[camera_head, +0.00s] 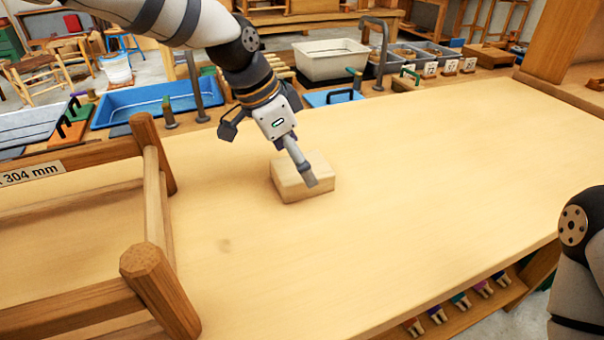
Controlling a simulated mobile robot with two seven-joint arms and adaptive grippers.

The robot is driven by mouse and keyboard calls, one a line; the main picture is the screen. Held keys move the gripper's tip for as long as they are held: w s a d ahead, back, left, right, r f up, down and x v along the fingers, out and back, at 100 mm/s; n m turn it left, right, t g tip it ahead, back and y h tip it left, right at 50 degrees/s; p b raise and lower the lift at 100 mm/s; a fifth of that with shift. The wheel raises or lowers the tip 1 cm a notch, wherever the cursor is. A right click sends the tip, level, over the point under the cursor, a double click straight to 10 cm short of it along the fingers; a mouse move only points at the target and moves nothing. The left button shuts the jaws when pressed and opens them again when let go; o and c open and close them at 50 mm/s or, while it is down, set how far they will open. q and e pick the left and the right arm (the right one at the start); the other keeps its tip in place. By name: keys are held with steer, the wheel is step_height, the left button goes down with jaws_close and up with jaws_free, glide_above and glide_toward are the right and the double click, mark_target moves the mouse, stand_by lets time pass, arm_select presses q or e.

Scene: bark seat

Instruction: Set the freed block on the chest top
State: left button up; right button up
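A pale wooden block (296,184) rests flat on the broad light wooden top (420,160), which appears to be the chest top. My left gripper (310,181) comes down from above, with a grey finger overlapping the front upper part of the block. It is seen nearly edge-on, so I cannot tell whether the fingers are open or shut, or whether they grip the block. My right gripper is out of view; only part of my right arm shows at the right edge.
A wooden frame (150,258) with posts and rails stands at the left, near a "304 mm" label (32,173). A blue tray (158,103), a white basin (331,60) and labelled bins (428,58) line the far side. The wooden top is clear right of the block.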

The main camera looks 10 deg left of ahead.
arm_select(q)
steer(key=x, duration=0.2)
steer(key=shift+w+d+f, duration=0.1)
steer(key=shift+w+f, duration=0.05)
steer(key=shift+f, duration=0.15)
steer(key=shift+f, duration=0.2)
stand_by(0.4)
steer(key=c, duration=1.5)
steer(key=shift+c, duration=0.2)
steer(key=shift+r, duration=0.15)
